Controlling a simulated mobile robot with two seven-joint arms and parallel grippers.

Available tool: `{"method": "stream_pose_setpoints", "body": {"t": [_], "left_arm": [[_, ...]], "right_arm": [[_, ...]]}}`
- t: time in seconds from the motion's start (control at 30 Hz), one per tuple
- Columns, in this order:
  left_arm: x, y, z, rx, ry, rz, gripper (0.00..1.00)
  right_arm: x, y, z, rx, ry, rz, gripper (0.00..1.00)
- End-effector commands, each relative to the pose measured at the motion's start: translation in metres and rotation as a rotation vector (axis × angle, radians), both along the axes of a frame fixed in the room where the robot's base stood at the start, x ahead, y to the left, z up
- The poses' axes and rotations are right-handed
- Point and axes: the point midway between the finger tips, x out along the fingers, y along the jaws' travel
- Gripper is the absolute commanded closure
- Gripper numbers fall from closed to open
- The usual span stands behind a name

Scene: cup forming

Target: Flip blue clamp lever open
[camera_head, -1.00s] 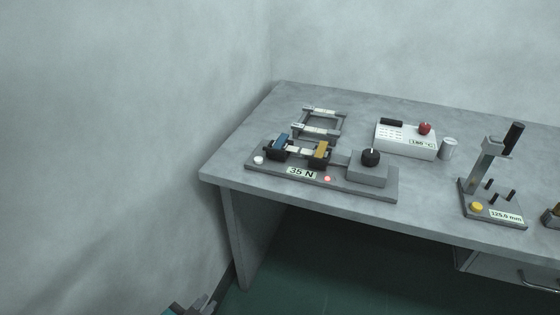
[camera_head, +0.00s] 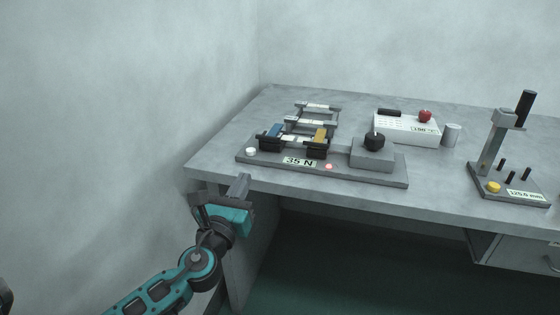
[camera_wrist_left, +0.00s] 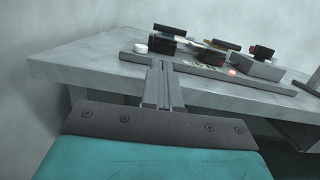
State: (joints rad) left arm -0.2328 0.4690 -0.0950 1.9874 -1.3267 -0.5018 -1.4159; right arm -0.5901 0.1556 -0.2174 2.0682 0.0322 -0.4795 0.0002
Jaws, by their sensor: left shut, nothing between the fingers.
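The blue clamp lever (camera_head: 272,130) sits on a black clamp block at the left of the grey tensile fixture (camera_head: 225,158) on the table. A yellow lever (camera_head: 320,136) sits on a second clamp block to its right. My left gripper (camera_head: 242,183) is shut and empty, in front of the table's front left edge, apart from the fixture and short of the blue lever. In the left wrist view the shut fingers (camera_wrist_left: 163,88) point toward the fixture, whose clamp blocks look dark there. My right gripper is not in view.
The fixture carries a white button (camera_head: 250,151), a 35 N display (camera_head: 299,161), a lit red button (camera_head: 329,166) and a black knob (camera_head: 374,141). A white box (camera_head: 405,130) with a red knob stands behind. A lever press (camera_head: 491,150) stands at right.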

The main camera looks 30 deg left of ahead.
Motion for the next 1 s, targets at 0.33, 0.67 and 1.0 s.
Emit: {"method": "stream_pose_setpoints", "body": {"t": [0.33, 0.67, 1.0], "left_arm": [[0.001, 0.001, 0.004, 0.046, -0.007, 0.009, 1.00], [0.023, 0.006, 0.009, 0.044, -0.010, 0.007, 1.00], [0.075, 0.019, 0.020, 0.044, -0.009, 0.007, 1.00]], "right_arm": [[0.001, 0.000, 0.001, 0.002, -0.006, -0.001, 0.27], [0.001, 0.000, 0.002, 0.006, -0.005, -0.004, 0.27], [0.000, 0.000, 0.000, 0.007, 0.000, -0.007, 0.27]]}}
